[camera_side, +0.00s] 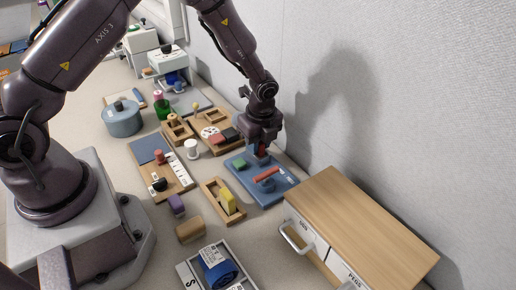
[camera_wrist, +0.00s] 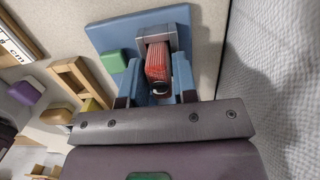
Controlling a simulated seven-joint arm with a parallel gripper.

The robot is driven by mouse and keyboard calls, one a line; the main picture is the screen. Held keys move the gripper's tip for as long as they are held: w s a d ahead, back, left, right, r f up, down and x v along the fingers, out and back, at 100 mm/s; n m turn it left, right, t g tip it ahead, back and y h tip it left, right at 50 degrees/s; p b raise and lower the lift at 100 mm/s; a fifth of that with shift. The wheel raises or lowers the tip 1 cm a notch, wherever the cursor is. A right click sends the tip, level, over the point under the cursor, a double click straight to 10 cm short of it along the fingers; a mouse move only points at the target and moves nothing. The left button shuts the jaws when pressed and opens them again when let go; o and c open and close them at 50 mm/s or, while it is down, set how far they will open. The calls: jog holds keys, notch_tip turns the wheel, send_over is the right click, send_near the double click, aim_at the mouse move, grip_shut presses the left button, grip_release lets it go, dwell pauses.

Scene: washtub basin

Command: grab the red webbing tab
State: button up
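A red webbing tab (camera_wrist: 158,62) with pale stripes shows in the wrist view, in front of a grey-blue block on a blue board (camera_wrist: 112,36). My gripper (camera_wrist: 160,80) has its two fingers apart, one on each side of the tab. I cannot tell whether either finger touches it. In the side view, my gripper (camera_side: 262,148) points down over the back part of the blue board (camera_side: 270,190), and a bit of red (camera_side: 262,150) shows between its fingers. The tab's lower end is hidden.
A red bar (camera_side: 266,174) and a green block (camera_side: 239,163) are on the same board. The wall stands close on the right. A wooden-topped drawer cabinet (camera_side: 360,225) is in front. A wooden tray with a yellow block (camera_side: 227,201) lies left of the board.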

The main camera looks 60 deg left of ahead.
grip_shut()
